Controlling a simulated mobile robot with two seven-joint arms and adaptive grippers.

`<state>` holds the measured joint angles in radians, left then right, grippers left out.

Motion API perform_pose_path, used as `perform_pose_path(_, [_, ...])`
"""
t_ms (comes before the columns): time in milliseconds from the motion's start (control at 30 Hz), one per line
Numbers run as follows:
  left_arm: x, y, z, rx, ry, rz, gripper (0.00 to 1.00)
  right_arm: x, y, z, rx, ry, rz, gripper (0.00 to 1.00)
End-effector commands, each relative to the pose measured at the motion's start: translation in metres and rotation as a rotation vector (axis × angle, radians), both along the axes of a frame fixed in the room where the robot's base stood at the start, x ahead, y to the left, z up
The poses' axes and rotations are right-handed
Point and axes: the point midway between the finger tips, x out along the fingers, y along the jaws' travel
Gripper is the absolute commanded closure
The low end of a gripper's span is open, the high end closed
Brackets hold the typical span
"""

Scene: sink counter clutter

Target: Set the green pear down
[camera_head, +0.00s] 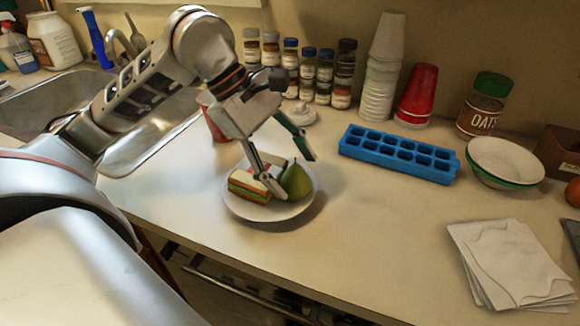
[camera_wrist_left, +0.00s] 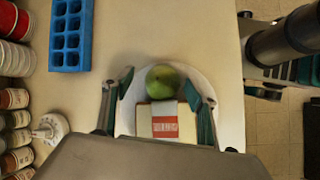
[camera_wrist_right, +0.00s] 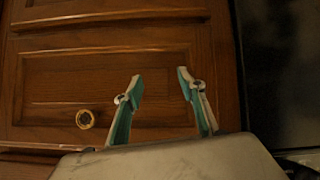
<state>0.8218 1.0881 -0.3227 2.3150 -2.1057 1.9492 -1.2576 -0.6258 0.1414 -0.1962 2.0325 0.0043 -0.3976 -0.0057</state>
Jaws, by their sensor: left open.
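The green pear (camera_head: 296,182) rests on a white plate (camera_head: 262,212) on the counter, beside a sandwich (camera_head: 250,184) with a red and white label. My left gripper (camera_head: 296,178) is open, with its fingers spread around the pear and the plate's food. In the left wrist view the pear (camera_wrist_left: 162,81) lies between the open fingers, apart from both, with the sandwich (camera_wrist_left: 165,122) next to it. My right gripper (camera_wrist_right: 158,82) is open and empty in the right wrist view, in front of a wooden drawer.
A blue ice tray (camera_head: 398,154) lies right of the plate. Behind stand spice jars (camera_head: 325,75), stacked cups (camera_head: 380,75) and a red cup (camera_head: 416,95). Bowls (camera_head: 503,162) and papers (camera_head: 508,265) are at the right. The counter between plate and papers is clear.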

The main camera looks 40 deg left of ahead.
Motion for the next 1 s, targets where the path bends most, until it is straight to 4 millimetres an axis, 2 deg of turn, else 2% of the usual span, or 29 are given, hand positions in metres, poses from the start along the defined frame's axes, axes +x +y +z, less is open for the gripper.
perform_pose_path(400, [-0.017, 0.04, 0.072, 0.002, -0.005, 0.006, 0.42, 0.002, 0.001, 0.005, 0.008, -0.001, -0.002, 0.6])
perform_pose_path(533, [-0.022, 0.049, 0.09, 0.001, -0.006, 0.005, 0.42, 0.001, 0.002, 0.008, 0.012, 0.0, -0.001, 0.6])
perform_pose_path(700, [-0.026, 0.056, 0.101, 0.001, -0.003, 0.002, 0.42, -0.002, 0.004, 0.009, 0.017, 0.004, 0.0, 0.6])
perform_pose_path(1000, [-0.027, 0.057, 0.103, 0.001, -0.001, 0.001, 0.42, -0.007, 0.005, 0.006, 0.018, 0.012, 0.0, 0.6])
